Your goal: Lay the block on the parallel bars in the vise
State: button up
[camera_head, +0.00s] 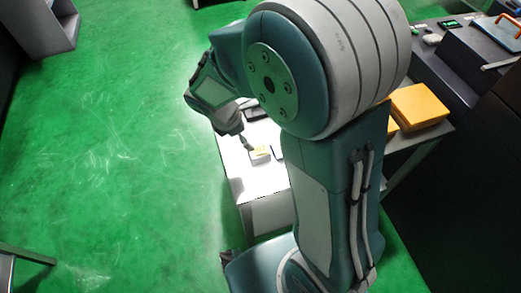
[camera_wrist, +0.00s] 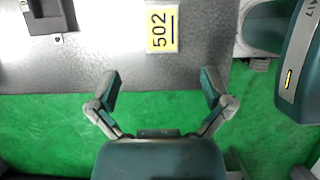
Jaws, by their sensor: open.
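My gripper (camera_wrist: 160,88) is open and empty in the wrist view, its two fingers spread wide over the table's edge and the green floor. A pale piece with a yellow "502" face (camera_wrist: 162,31) lies on the grey table ahead of the fingers, roughly centred between them and apart from them. I cannot tell whether it is the block or a label. In the head view a small yellow-topped pale piece (camera_head: 260,154) sits on the bright table just below my wrist. No vise or parallel bars can be made out clearly.
The table (camera_wrist: 110,70) ends in a straight edge above green floor. A dark fixture (camera_wrist: 47,17) stands at its upper left in the wrist view. Yellow boxes (camera_head: 418,106) lie right of my arm in the head view. My arm hides much of the table.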

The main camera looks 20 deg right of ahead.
aim_at(259, 150)
jog(key=x, duration=0.4)
jog(key=shift+a+f, duration=0.15)
jog(key=shift+d+f, duration=0.2)
jog(key=shift+d, duration=0.05)
jog(key=x, duration=0.4)
jog(key=shift+d+f, duration=0.25)
jog(key=shift+f, duration=0.05)
jog(key=shift+a+f, duration=0.1)
jog(key=shift+f, duration=0.3)
jog(key=shift+a, duration=0.1)
jog(key=c, duration=1.4)
